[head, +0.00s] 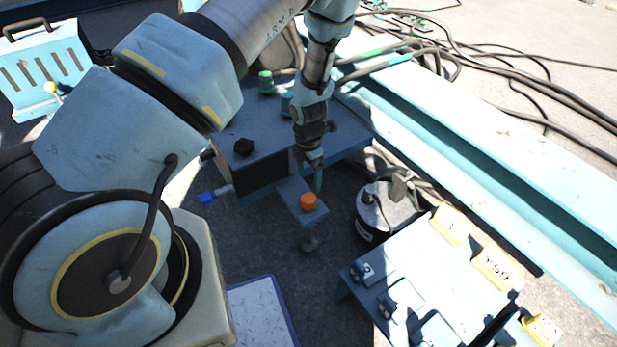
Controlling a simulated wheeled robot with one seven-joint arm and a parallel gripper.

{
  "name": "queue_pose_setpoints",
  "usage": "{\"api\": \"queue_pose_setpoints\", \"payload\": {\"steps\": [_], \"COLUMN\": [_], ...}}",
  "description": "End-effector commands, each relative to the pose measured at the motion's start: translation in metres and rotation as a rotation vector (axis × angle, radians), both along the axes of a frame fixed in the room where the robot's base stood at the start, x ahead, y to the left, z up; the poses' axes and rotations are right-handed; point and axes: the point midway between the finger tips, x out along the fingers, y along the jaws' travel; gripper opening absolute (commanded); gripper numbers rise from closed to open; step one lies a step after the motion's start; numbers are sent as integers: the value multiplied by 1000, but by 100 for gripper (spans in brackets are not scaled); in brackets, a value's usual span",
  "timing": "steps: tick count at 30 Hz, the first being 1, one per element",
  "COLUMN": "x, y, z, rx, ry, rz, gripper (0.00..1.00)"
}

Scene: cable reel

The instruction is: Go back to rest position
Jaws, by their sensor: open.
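My arm enters from the left, arches over the top and comes down at the centre. My gripper (309,176) hangs at its end, pointing down, with its fingers apart and nothing seen between them. It is just above and behind an orange knob (308,202) on a small blue-grey bracket (289,190). I cannot tell whether a fingertip touches the bracket. The bracket sticks out from the front of a blue-grey box (222,153). The box also carries a black knob (243,147) and a green knob (266,83). My arm hides part of the box.
A blue connector (207,198) sticks out left of the box. A black round canister (386,208) stands to the right. A light-blue panel with yellow tags (420,285) is front right. A long blue beam (480,170) and loose cables (500,70) lie behind.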

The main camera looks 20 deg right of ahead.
Motion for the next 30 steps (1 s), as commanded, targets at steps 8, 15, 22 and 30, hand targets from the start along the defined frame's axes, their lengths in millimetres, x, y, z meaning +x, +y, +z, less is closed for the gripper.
{"api": "queue_pose_setpoints", "payload": {"steps": [8, 15, 22, 30], "x": [0, 13, 34, 27], "y": [0, 15, 76, 175], "z": [0, 33, 129, 231], "rx": [0, -27, -95, -92], "ry": [0, 9, -1, -87], "rz": [0, -110, -534, -1118], "gripper": [95, 95, 95, 95]}}
